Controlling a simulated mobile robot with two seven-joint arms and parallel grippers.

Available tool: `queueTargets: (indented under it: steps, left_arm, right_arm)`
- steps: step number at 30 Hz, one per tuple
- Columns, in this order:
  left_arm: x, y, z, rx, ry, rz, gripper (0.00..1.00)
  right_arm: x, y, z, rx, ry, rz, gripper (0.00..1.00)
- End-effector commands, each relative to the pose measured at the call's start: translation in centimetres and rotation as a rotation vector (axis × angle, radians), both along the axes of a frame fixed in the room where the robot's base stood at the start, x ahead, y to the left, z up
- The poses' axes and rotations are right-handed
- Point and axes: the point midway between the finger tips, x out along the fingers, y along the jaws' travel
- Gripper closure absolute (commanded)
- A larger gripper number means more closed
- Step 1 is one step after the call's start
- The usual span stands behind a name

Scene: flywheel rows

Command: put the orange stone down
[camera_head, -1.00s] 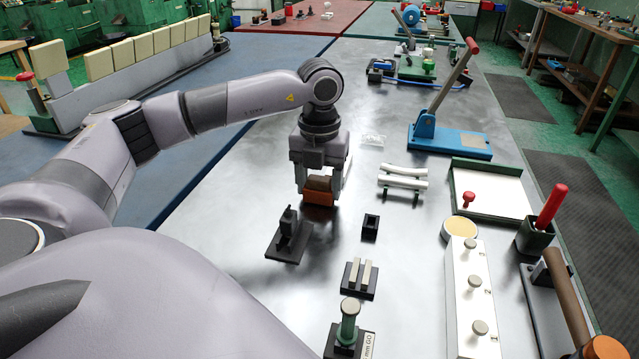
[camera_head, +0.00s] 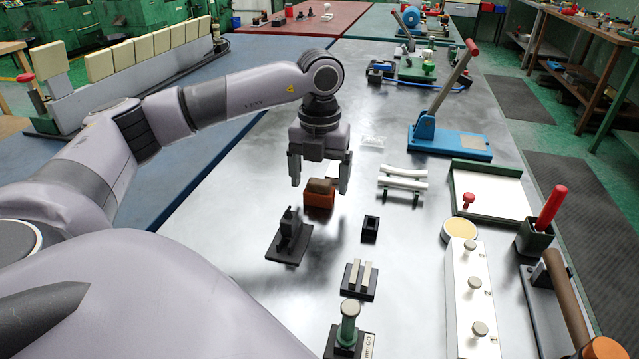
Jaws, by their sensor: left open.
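The orange stone (camera_head: 319,197) is a small block with a browner top. It rests on the grey metal table, just behind a black stand. My left gripper (camera_head: 320,184) is open above it, fingers pointing down, one to each side. The fingertips are around the height of the stone's top or a little above it, and I see no contact. My right gripper is not in view.
A black stand (camera_head: 289,240) sits just in front of the stone. A small black box (camera_head: 370,228) and white rods on a rack (camera_head: 403,181) stand to the right. A blue lever press (camera_head: 450,140) is farther back. Bare table lies left of the stone.

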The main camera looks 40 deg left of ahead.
Motion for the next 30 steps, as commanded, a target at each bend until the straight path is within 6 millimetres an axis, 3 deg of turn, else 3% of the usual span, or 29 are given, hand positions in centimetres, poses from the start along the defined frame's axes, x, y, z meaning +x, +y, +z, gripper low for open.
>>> queueTargets:
  steps: [6,13,18,30]
  left_arm:
    - [0.1,0.0,5.0,-0.002,-0.005,0.001,0.15]
    - [0.1,0.0,8.9,-0.002,-0.002,0.001,0.15]
    - [0.0,0.0,10.1,-0.001,0.0,0.0,0.15]
    - [0.0,0.0,10.1,-0.001,0.0,0.0,0.15]
  right_arm:
    - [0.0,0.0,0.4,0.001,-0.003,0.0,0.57]
    - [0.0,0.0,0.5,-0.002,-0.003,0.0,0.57]
    - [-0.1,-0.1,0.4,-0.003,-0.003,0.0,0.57]
    - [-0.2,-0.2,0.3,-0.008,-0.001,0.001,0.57]
